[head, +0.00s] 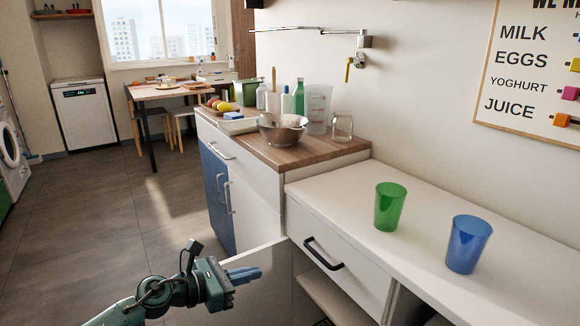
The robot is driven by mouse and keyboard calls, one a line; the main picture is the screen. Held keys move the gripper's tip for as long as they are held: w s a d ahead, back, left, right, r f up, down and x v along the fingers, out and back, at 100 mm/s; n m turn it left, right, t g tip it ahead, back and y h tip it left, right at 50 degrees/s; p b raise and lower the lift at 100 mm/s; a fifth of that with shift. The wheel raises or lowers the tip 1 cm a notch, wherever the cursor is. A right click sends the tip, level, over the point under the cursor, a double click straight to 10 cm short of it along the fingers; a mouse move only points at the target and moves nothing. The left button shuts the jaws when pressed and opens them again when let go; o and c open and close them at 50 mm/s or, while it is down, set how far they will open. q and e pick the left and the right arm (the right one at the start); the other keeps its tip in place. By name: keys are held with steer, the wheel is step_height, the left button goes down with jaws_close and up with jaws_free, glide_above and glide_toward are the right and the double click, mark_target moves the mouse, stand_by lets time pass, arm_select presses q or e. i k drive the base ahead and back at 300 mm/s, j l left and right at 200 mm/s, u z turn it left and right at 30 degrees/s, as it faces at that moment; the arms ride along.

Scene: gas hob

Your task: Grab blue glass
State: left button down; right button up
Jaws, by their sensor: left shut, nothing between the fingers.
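The blue glass (468,244) stands upright on the white counter (340,184) at the right of the head view. A green glass (389,207) stands upright to its left and a little farther back, apart from it. My left gripper (260,273) is at the lower middle, left of the counter and well away from both glasses. Its blue fingers are shut and empty. My right gripper does not show.
A white drawer with a dark handle (323,254) is below the counter, near my left gripper. A wooden worktop (271,155) behind holds a metal bowl (283,129), a clear glass (342,127) and several bottles. The counter around the two glasses is clear.

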mark_target(469, 236)
steer(key=k+j, duration=0.2)
steer(key=j, duration=0.2)
steer(key=k+j, duration=0.15)
steer(key=j, duration=0.2)
steer(key=k+j, duration=0.2)
steer(key=j, duration=0.2)
